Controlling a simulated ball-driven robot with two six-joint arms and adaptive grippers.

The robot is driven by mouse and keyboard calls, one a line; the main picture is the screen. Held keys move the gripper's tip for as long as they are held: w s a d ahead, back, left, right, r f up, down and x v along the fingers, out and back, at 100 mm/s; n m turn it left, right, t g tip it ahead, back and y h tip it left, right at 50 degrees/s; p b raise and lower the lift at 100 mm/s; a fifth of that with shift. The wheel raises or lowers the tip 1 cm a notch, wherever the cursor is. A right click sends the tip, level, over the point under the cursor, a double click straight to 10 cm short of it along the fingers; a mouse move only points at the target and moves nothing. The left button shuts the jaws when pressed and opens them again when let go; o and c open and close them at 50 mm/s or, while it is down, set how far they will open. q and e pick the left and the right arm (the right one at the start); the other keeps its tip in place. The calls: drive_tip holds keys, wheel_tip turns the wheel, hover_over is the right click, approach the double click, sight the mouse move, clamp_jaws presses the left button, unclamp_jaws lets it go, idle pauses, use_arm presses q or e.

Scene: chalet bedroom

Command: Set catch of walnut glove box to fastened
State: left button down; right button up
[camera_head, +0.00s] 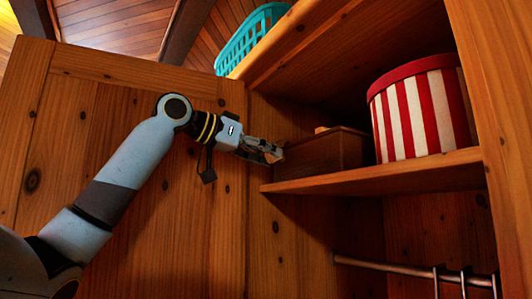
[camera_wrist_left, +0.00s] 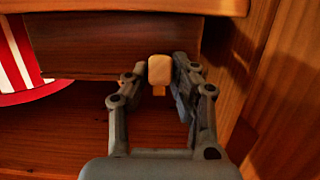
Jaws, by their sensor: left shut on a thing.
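The walnut glove box (camera_head: 325,152) stands on the upper cupboard shelf, its lid down as far as I can see. My left gripper (camera_head: 272,154) reaches its left front end. In the left wrist view, which looks upside down, the box front (camera_wrist_left: 85,45) is behind the fingers. There my left gripper (camera_wrist_left: 160,70) is shut on a small pale wooden piece, the catch (camera_wrist_left: 159,68), with a finger on each side. I cannot tell whether the catch is fastened. My right gripper is not in view.
A red-and-white striped round box (camera_head: 424,110) stands right of the glove box on the shelf (camera_head: 400,178). An open wooden door (camera_head: 120,130) is behind my left arm. A teal basket (camera_head: 248,38) sits on top. A rail with hangers (camera_head: 400,270) is below.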

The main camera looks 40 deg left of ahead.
use_arm(q)
drive_tip(key=g, duration=0.1)
drive_tip(key=r+g, duration=0.1)
drive_tip(key=y, duration=0.1)
drive_tip(key=shift+w+d+r+g, duration=0.2)
drive_tip(key=shift+w+d+g, duration=0.05)
drive_tip(key=shift+g, duration=0.15)
drive_tip(key=shift+w+r+g+y, duration=0.15)
drive_tip(key=shift+g+y, duration=0.25)
drive_tip(key=shift+g, duration=0.3)
